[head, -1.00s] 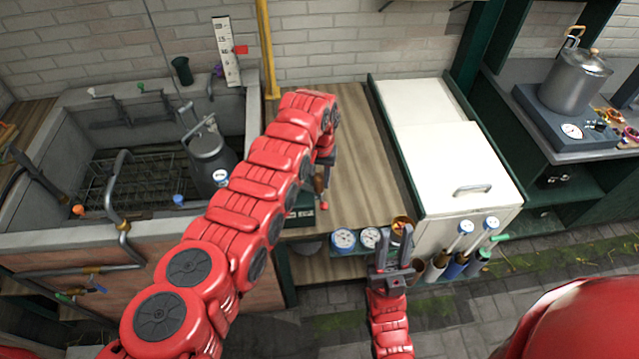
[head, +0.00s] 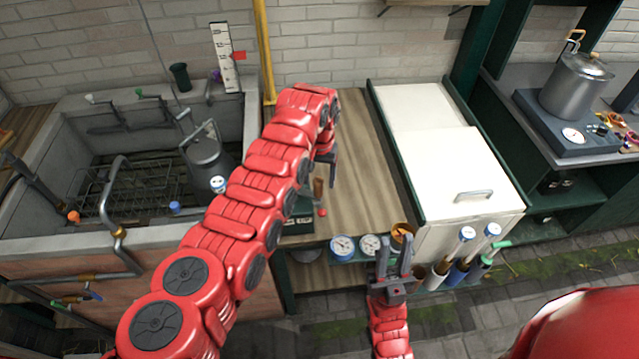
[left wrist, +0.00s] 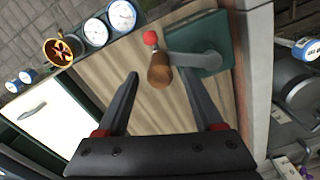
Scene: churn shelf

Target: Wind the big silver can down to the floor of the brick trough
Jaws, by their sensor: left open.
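The big silver can (head: 207,158) hangs upright from its handle inside the brick trough (head: 110,233), above or beside a wire rack (head: 130,185); its base is hidden, so I cannot tell if it touches the floor. A green winch box (head: 298,222) with a wooden crank handle (head: 318,188) and red knob (head: 322,212) stands at the bench's left side. My left gripper (head: 331,170) is open and empty by the handle. In the left wrist view the wooden handle (left wrist: 160,72) shows between its fingertips (left wrist: 159,70). My right gripper (head: 393,248) is open and empty at the bench front.
A white chest (head: 450,170) stands right of the wooden bench (head: 365,160). Gauges (head: 342,246) and a copper cup (head: 402,234) line the front edge. A white scale (head: 225,60) with a red marker stands behind the trough. A pot (head: 575,85) sits far right.

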